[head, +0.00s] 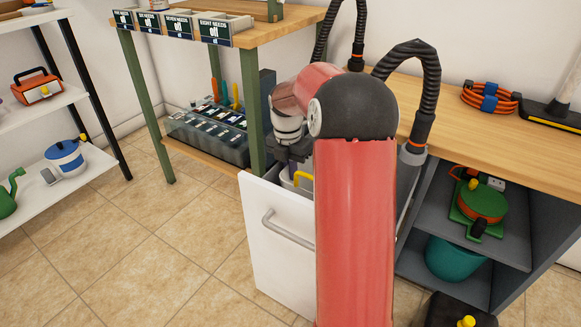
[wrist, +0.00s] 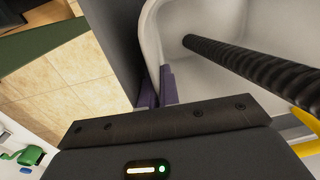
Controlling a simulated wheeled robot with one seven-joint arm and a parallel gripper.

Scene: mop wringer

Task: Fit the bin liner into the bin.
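My gripper (head: 290,150) reaches down into the open top of a white pull-out drawer (head: 268,240), and my red arm hides much of it. In the wrist view two narrow purple fingers (wrist: 159,88) stand close together at a pale, curved rim (wrist: 150,40). The rim seems to pass between them, but I cannot tell whether they are closed on it. A pale container interior (wrist: 210,25) lies to the right of the rim. I cannot tell bin from liner here.
A wooden bench (head: 450,115) with an orange cable coil (head: 490,98) stands right, above shelves with a teal bucket (head: 463,264). A green-legged table (head: 165,110) stands left of the drawer, with a grey organiser (head: 210,135) below. The tiled floor (head: 150,250) at front left is clear.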

